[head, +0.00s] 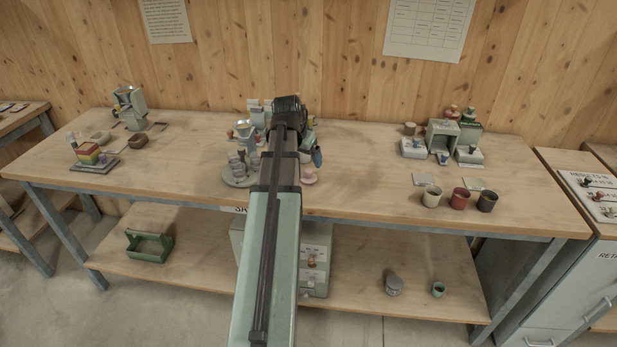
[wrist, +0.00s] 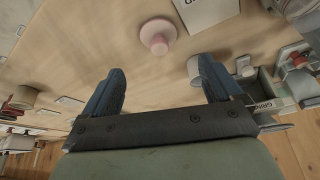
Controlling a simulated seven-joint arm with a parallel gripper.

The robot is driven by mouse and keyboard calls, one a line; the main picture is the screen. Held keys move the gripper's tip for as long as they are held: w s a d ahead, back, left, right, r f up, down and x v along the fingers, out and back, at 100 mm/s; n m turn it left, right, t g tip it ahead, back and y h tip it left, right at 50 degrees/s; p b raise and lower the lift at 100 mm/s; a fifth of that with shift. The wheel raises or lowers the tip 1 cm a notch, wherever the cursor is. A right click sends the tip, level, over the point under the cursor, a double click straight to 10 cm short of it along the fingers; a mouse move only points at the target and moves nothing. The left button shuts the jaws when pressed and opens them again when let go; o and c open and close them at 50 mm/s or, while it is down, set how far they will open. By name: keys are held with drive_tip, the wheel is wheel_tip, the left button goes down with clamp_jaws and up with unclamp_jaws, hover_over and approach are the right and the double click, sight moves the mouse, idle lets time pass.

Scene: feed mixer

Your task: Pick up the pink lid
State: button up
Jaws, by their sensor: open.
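The pink lid (wrist: 158,36) is a round disc with a raised knob, lying on the wooden table. My arm hides much of the middle of the table in the head view.
A white box (wrist: 205,10) with printing lies near the lid in the wrist view. A grey round thing (wrist: 194,69) is partly behind the right finger. In the head view, a plate (head: 238,181) with stacked items is left of my arm. Cups (head: 459,199) stand at right.

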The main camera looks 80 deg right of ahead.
sight(308, 171)
drive_tip(key=shift+x, duration=4.1)
drive_tip(key=shift+a, duration=0.15)
drive_tip(key=c, duration=1.1)
